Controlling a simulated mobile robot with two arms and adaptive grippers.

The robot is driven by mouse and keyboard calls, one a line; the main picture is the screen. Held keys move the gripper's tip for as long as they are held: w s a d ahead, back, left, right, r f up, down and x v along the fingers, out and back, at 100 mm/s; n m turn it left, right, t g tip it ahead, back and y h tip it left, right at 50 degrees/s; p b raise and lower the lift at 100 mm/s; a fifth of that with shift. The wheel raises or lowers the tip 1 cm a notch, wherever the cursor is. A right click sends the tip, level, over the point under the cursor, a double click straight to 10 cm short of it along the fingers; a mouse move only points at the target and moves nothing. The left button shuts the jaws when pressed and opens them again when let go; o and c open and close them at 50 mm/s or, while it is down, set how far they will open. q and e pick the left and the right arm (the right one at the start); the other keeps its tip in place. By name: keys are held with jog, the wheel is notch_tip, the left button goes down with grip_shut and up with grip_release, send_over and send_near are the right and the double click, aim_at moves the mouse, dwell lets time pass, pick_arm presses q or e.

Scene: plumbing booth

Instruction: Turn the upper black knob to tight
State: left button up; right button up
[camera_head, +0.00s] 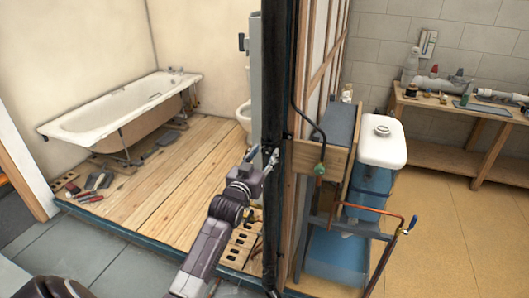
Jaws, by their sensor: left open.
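My left arm reaches up from the bottom middle. My left gripper (268,158) is open at the tall dark vertical pipe (275,80), at about the middle of the picture. I cannot tell whether its fingers touch the pipe. I cannot clearly make out the upper black knob; it may be hidden behind the gripper or too small to see. My right gripper is not in view.
A wooden stud frame (305,60) stands right of the pipe. A white cistern (382,142) and a copper pipe (375,236) with a blue-handled end are further right. A bathtub (110,110) stands on planks at left. A workbench (470,108) is at back right.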

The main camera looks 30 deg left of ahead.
pick_arm(q)
jog(key=shift+w, duration=0.1)
jog(key=shift+c, duration=0.4)
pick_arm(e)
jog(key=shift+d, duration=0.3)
pick_arm(q)
grip_shut()
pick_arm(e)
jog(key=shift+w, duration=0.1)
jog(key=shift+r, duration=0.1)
pick_arm(q)
jog(key=m, duration=0.3)
jog(key=shift+p, duration=0.4)
jog(key=m, duration=0.4)
jog(key=shift+a+m+p, duration=0.1)
jog(key=shift+m+p, duration=0.2)
jog(key=shift+p, duration=0.05)
jog(key=m, duration=0.5)
jog(key=shift+m, duration=1.6)
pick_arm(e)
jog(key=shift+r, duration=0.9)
